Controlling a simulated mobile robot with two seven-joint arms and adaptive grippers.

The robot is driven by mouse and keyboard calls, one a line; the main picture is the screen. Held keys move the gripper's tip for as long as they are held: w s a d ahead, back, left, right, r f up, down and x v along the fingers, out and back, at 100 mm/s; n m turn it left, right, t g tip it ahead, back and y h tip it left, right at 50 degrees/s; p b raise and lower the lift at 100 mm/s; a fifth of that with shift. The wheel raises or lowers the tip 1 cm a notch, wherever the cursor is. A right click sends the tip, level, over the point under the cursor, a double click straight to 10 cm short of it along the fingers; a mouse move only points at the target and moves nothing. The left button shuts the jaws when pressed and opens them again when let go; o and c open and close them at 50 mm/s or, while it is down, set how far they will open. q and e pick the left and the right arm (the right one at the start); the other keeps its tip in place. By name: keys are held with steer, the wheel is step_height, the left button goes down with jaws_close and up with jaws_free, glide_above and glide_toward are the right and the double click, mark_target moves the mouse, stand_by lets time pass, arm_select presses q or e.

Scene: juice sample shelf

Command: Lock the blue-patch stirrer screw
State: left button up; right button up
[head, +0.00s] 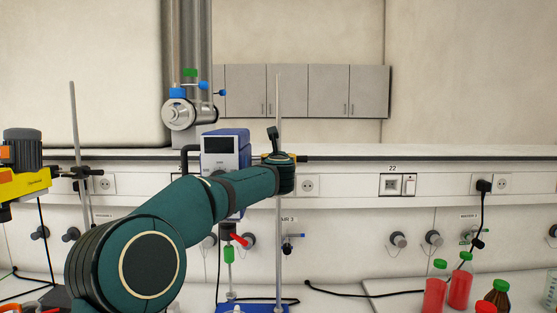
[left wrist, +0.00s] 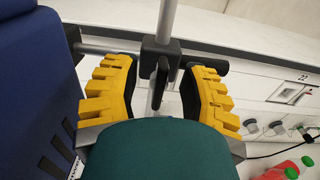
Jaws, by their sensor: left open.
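The blue stirrer (head: 225,150) with a grey front hangs on an upright metal rod (head: 278,225) in the middle of the head view. Its blue side (left wrist: 38,85) fills the left of the left wrist view. A black clamp with its screw (left wrist: 160,58) sits on the rod, and a dark handle (head: 272,139) shows above my wrist in the head view. My left gripper (left wrist: 165,85) is open, with one yellow finger on each side of the clamp; touching cannot be told. In the head view my wrist mostly hides the fingers. My right gripper is out of view.
Another stirrer, yellow with a dark motor (head: 23,150), stands at the far left beside its own rod (head: 75,130). Red bottles (head: 460,285) stand at the lower right. A shelf ledge (head: 440,152) and wall sockets run behind. A blue base (head: 262,308) lies under the rod.

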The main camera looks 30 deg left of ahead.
arm_select(q)
jaws_close()
steer(key=shift+r, duration=0.1)
stand_by(0.3)
steer(key=m+p, duration=0.2)
steer(key=m, duration=0.2)
steer(key=shift+d+m, duration=0.1)
steer(key=shift+m, duration=0.3)
steer(key=m+p, duration=0.2)
steer(key=m, duration=0.1)
steer(key=shift+m, duration=0.3)
steer(key=m+p, duration=0.2)
steer(key=m, duration=0.2)
steer(key=shift+w+d+m, duration=0.1)
steer(key=shift+m, duration=0.2)
steer(key=m+p, duration=0.2)
steer(key=m, duration=0.2)
steer(key=shift+m, duration=0.3)
steer(key=shift+f+p, duration=0.2)
steer(key=shift+p, duration=0.1)
